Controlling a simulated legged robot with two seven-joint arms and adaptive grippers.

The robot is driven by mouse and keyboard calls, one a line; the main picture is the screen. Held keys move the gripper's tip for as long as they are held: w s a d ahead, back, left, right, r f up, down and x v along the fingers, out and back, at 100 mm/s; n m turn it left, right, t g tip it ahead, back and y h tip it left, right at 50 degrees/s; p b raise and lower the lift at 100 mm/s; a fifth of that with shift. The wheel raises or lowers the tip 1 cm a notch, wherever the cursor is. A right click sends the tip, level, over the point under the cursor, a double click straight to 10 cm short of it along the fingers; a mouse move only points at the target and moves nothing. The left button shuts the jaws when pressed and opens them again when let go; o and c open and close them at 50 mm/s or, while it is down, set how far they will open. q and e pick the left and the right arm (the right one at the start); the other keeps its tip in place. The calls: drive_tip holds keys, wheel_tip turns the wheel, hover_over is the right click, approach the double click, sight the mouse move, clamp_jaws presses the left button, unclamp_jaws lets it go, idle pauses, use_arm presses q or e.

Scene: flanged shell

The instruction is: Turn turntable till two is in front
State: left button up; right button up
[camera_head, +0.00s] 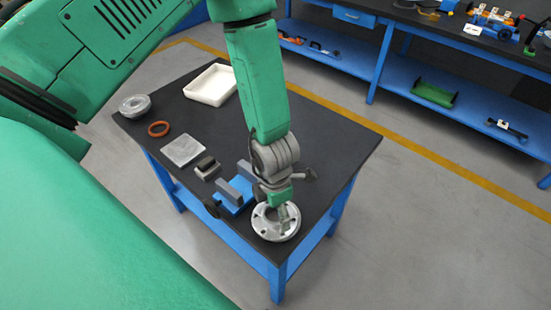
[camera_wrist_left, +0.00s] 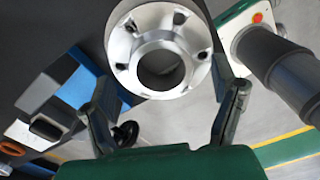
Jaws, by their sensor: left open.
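A silvery round flanged shell (camera_head: 276,222) with a central bore and several holes in its rim sits near the front corner of the dark table. It also shows in the left wrist view (camera_wrist_left: 150,88), at the top middle. I cannot make out a separate turntable under it or any number on it. My left gripper (camera_head: 283,204) is right over the shell, pointing down. In the left wrist view its two fingers (camera_wrist_left: 165,110) are spread, one to each side of the flange's near part; I cannot tell whether they touch it. My right gripper is not in view.
A blue vise (camera_head: 234,193) stands just left of the shell. Further back on the table (camera_head: 325,140) are a small grey block (camera_head: 206,168), a grey plate (camera_head: 182,150), an orange ring (camera_head: 158,128), a round metal part (camera_head: 134,105) and a white tray (camera_head: 211,85).

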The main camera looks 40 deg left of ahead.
sight(275, 216)
use_arm(q)
wheel_tip(275, 216, up, 6)
drive_tip(key=shift+w+f, duration=0.1)
drive_tip(key=shift+f, duration=0.1)
wheel_tip(275, 216, up, 4)
drive_tip(key=shift+a+f, duration=0.15)
drive_tip(key=shift+f, duration=0.05)
